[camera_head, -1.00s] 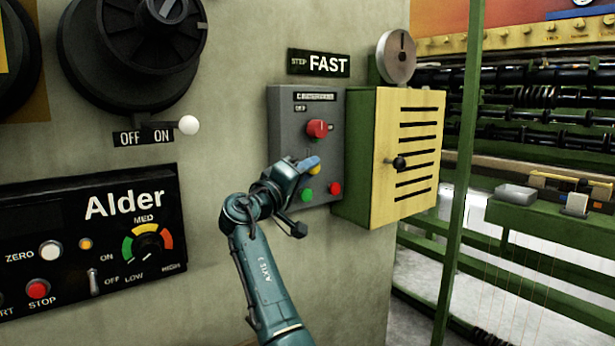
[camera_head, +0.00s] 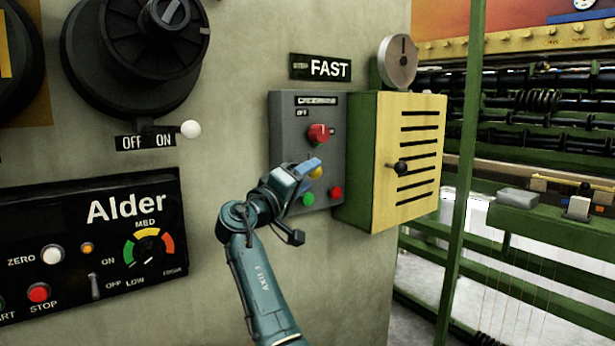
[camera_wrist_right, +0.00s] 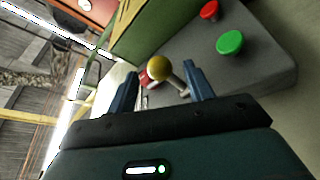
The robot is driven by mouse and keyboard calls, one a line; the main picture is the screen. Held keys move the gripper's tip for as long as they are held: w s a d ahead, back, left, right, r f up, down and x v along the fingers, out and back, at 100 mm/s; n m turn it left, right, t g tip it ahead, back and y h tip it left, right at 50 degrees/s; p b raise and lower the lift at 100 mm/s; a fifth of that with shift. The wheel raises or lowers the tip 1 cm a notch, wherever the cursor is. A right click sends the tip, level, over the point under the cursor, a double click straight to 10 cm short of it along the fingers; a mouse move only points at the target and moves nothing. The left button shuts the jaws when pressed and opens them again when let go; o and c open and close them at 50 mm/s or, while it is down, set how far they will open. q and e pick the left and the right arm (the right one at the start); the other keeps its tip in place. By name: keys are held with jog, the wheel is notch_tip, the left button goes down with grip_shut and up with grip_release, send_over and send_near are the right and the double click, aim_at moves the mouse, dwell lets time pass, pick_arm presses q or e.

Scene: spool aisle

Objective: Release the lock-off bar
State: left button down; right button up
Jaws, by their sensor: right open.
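A grey control box (camera_head: 283,130) on the pale wall carries a red knob (camera_head: 318,133), a yellow ball knob (camera_head: 315,173), a green button (camera_head: 308,199) and a red button (camera_head: 336,192). I cannot tell for sure which part is the lock-off bar. My right gripper (camera_head: 306,170) is at the front of this box, beside the yellow knob. In the right wrist view its open fingers (camera_wrist_right: 161,82) stand either side of the yellow ball (camera_wrist_right: 159,68), which shows just beyond their tips with a small metal rod near it. Contact cannot be seen. My left gripper is not in view.
A yellow slotted box (camera_head: 409,150) with a black knob juts out right of the grey box. A green post (camera_head: 462,180) and machine rails stand farther right. At left are an OFF/ON lever with a white ball (camera_head: 190,129) and the black Alder panel (camera_head: 110,240).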

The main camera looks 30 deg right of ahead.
jog(key=v, duration=1.2)
jog(key=shift+p, duration=0.45)
